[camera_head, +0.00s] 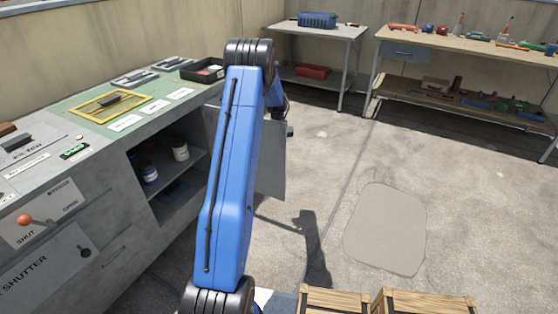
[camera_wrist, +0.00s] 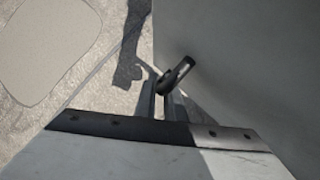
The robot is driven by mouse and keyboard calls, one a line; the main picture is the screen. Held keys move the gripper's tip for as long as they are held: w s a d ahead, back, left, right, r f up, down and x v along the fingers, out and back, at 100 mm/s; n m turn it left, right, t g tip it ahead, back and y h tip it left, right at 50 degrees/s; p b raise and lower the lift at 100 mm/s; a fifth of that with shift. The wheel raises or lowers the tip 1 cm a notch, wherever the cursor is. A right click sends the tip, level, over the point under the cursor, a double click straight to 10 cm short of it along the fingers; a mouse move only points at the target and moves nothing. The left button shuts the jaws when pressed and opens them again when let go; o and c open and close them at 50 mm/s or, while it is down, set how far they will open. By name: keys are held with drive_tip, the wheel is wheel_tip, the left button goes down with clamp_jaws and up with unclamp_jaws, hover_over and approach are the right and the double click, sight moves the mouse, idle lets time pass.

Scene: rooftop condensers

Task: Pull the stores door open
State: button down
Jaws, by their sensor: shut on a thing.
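The stores door (camera_head: 271,172) is a flat grey panel that stands swung out from the cabinet front, partly hidden behind my blue arm in the head view. It also fills the right side of the wrist view (camera_wrist: 245,80). Its dark handle (camera_wrist: 183,67) sticks out from the panel. My gripper (camera_wrist: 164,88) is shut on the handle, with its narrow fingers close to the panel. In the head view my arm hides most of the gripper and the grip. The open compartment shows a shelf (camera_head: 180,165) with small jars.
The grey cabinet (camera_head: 120,262) has a green top with trays and labels. An orange-knobbed lever (camera_head: 25,219) is on its front. Wooden crates (camera_head: 335,301) stand at the bottom. Two workbenches (camera_head: 460,43) stand at the back. The concrete floor (camera_head: 330,150) right of the door is clear.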

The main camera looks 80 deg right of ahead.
drive_tip(key=c, duration=1.8)
unclamp_jaws()
drive_tip(key=shift+c, duration=0.2)
drive_tip(key=shift+r, duration=0.1)
drive_tip(key=v, duration=1.7)
drive_tip(key=shift+s+r, duration=0.1)
drive_tip(key=shift+s, duration=0.05)
